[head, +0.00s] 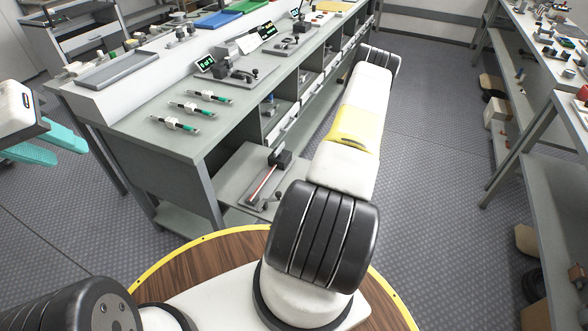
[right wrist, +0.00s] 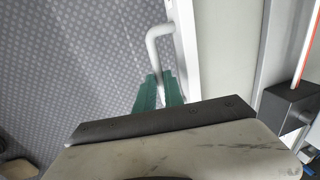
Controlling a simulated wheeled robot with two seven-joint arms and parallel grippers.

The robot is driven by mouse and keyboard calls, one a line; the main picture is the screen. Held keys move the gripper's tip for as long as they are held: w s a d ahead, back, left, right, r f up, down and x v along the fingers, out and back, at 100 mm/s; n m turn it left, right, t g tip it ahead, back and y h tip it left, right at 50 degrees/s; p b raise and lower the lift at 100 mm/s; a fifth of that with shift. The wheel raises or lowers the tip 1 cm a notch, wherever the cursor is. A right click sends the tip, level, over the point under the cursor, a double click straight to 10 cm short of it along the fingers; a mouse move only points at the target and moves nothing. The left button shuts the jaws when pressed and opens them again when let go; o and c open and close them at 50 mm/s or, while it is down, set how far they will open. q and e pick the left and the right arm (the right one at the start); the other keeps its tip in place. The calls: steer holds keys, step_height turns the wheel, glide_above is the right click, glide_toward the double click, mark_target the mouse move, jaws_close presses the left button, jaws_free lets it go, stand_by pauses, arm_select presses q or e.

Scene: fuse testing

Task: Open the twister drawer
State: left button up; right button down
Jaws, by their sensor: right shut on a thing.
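In the right wrist view, my right gripper (right wrist: 160,82) has its green fingers closed around a pale bent drawer handle (right wrist: 152,45). The handle joins a white drawer front (right wrist: 186,40), with a flat grey surface behind it. A dark block (right wrist: 288,106) with a red-and-white rod is at the right. In the head view, a low grey drawer or shelf surface (head: 235,178) below the worktop carries a dark device with a red rod (head: 268,178). I cannot tell how far it is pulled out. My left gripper (head: 55,142) is open and empty at the left edge.
The grey workbench (head: 150,140) holds several fuse-like parts (head: 198,108), an empty tray (head: 118,68) and small displays. Another bench with shelves (head: 545,90) stands at the right. The patterned floor (head: 435,150) between them is clear. My right arm crosses the head view and hides its gripper.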

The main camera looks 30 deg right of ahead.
steer(key=shift+s, duration=0.15)
steer(key=c, duration=1.5)
jaws_free()
steer(key=shift+o, duration=0.2)
step_height(320, 180, up, 8)
steer(key=s+d, duration=0.1)
steer(key=shift+f, duration=0.2)
